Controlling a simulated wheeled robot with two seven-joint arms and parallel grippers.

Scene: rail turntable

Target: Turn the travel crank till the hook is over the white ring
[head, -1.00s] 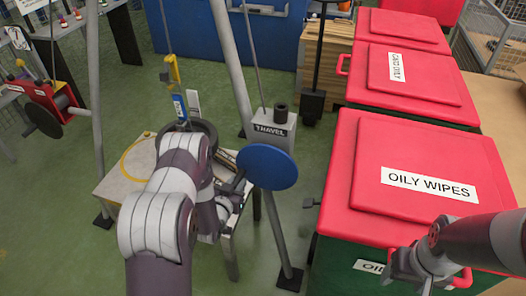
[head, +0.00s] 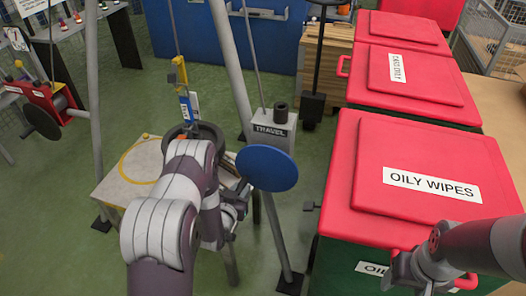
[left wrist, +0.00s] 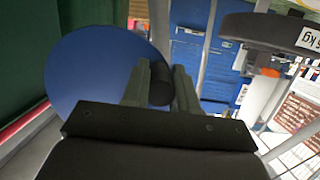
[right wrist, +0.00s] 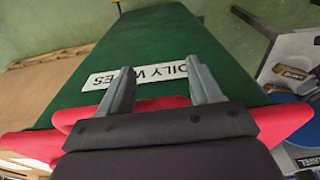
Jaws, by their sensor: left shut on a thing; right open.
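The travel crank is a blue disc (head: 267,168) beside the grey box marked TRAVEL (head: 273,130). My left gripper (left wrist: 165,82) is shut on the crank's black knob (left wrist: 158,88), in front of the blue disc in the left wrist view. In the head view this gripper (head: 236,204) is partly behind my arm. The yellow hook block (head: 181,82) hangs on a cable, with a dark round weight (head: 209,132) below it, partly covered by my left arm. I cannot make out a white ring. My right gripper (right wrist: 158,82) is open and empty above the OILY WIPES bin (head: 425,160).
A pale table with a yellow circle (head: 127,160) stands below the hook. Grey frame legs (head: 233,75) rise on both sides. Red-lidded bins fill the right. A red winch box with a dark disc (head: 42,120) is at the left. Green floor is open at the lower left.

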